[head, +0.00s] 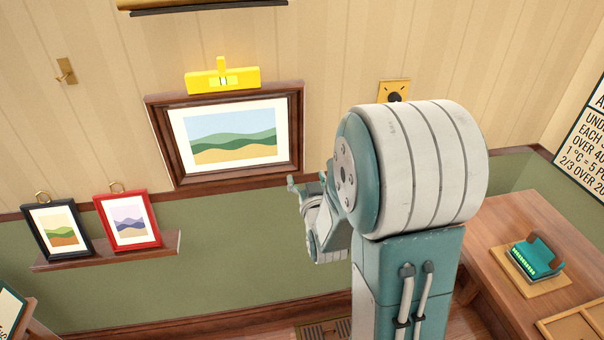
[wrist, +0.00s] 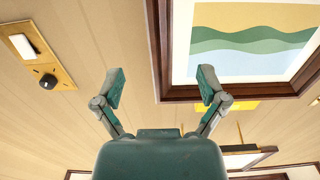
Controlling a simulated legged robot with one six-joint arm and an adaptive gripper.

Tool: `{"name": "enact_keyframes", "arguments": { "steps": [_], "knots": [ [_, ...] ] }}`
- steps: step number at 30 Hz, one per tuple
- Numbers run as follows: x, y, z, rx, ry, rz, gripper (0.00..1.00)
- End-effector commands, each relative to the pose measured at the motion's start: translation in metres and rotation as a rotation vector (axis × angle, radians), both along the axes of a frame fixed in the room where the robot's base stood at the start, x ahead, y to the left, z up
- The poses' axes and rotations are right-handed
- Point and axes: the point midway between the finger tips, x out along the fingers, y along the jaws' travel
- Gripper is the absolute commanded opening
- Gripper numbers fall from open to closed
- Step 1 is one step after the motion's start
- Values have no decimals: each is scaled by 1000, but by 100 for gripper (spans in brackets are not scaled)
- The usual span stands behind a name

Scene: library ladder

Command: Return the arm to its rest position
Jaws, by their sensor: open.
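My arm rises at the right of the head view, and its big teal-and-white joint hides part of the wall. My gripper (head: 307,188) shows beyond it, small and partly hidden, in front of the wall near the lower right of the large framed landscape (head: 235,135). In the wrist view my gripper (wrist: 160,82) has its two fingers spread wide with nothing between them. The large picture appears upside down there, beyond the right finger (wrist: 255,40). I see no contact between the gripper and the wall or frame.
A yellow level (head: 222,80) sits on the large frame. A brass plate (wrist: 35,55) with a switch and knob is on the wall. A shelf (head: 110,252) holds a black frame (head: 57,225) and a red frame (head: 127,218). A desk (head: 530,215) with a teal device (head: 535,258) stands right.

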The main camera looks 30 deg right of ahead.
Motion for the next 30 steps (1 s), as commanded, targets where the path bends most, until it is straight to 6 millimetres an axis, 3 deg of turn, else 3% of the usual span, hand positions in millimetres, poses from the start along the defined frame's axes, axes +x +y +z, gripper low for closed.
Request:
{"name": "enact_keyframes", "arguments": {
  "steps": [8, 17, 23, 30],
  "knots": [
    [1, 2, 2, 3, 11, 4, 91],
    [-10, 38, 25, 56, 239, 63, 91],
    [-39, 67, 39, 92, 430, 110, 91],
    [-94, 101, 54, 124, 662, 164, 91]
  ]
}}
